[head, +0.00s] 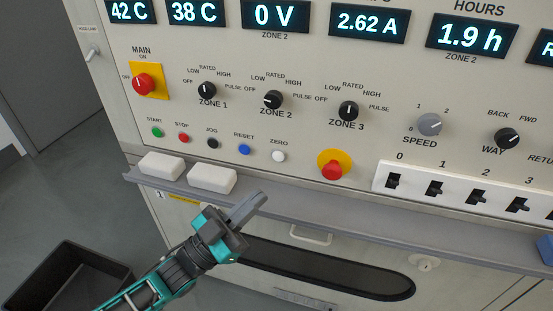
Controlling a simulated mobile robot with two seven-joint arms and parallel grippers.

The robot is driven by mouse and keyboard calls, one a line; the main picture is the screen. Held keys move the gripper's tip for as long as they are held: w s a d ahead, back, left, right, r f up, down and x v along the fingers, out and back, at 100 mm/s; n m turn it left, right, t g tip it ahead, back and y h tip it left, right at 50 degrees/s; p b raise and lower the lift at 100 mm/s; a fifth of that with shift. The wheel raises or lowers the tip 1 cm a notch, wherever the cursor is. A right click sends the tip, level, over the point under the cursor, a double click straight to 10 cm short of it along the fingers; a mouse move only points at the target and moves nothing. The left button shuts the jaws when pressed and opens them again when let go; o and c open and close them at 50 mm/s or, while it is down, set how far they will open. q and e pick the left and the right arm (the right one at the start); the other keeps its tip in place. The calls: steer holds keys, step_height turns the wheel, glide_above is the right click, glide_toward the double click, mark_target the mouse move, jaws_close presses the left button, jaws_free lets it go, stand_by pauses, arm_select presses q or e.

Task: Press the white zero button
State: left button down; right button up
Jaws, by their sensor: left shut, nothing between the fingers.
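The white zero button (279,156) is a small round button at the right end of the button row on the panel, under the label ZERO. It is uncovered and in plain sight. My left gripper (262,198) is shut and empty. Its fingertips show below and slightly left of the zero button in the picture, in front of the grey ledge, apart from the button. My right gripper is not in view.
The blue reset button (244,149) is left of the zero button. The red emergency knob (332,169) on yellow is to its right. A grey ledge (350,224) juts out below, with two white blocks (211,179) on it. A black bin (68,278) stands lower left.

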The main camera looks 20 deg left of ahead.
mark_target(279, 156)
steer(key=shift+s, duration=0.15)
